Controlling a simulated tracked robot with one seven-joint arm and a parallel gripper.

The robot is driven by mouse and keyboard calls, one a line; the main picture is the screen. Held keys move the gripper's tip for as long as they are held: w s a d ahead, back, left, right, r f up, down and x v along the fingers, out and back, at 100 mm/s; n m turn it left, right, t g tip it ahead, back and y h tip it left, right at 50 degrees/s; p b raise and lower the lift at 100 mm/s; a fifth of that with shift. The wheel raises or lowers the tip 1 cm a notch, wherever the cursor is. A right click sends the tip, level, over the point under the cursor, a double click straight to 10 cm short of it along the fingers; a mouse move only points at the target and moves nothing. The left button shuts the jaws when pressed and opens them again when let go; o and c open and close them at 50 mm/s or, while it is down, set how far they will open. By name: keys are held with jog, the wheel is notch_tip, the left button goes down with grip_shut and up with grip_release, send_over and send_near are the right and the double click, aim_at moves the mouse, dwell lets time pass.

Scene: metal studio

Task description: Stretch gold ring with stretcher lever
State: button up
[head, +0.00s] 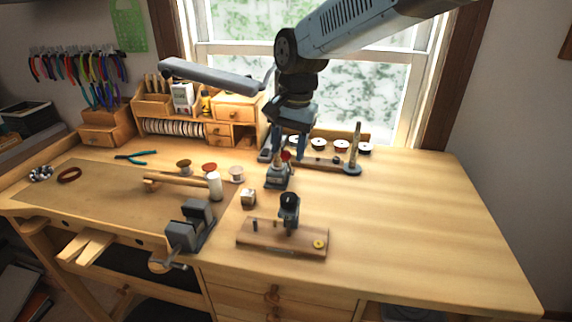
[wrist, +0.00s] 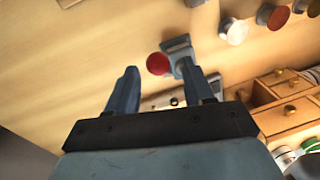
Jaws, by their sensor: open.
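My gripper (head: 287,154) points down above the bench. It is open, with its two blue fingers apart. Below it stands a small grey device (head: 278,178) with a red ball knob (head: 285,156), which looks like the stretcher and its lever. In the wrist view the red knob (wrist: 158,64) appears between or just beyond the fingertips (wrist: 160,74); contact cannot be told. The grey device (wrist: 178,48) is beside the right fingertip. A small round yellow piece (head: 319,244) lies on the wooden board; I cannot tell whether it is the gold ring.
The wooden board (head: 262,237) carries a dark upright tool (head: 289,209) in front of the device. A vise (head: 190,226) is at the bench's front edge. Spools and a rack with an upright post (head: 356,145) stand behind. The bench's right side is clear.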

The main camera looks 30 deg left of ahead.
jog(key=shift+a+f, duration=0.15)
jog(key=shift+f, duration=1.2)
jog(key=shift+a+f, duration=0.15)
jog(key=shift+f, duration=1.15)
grip_shut()
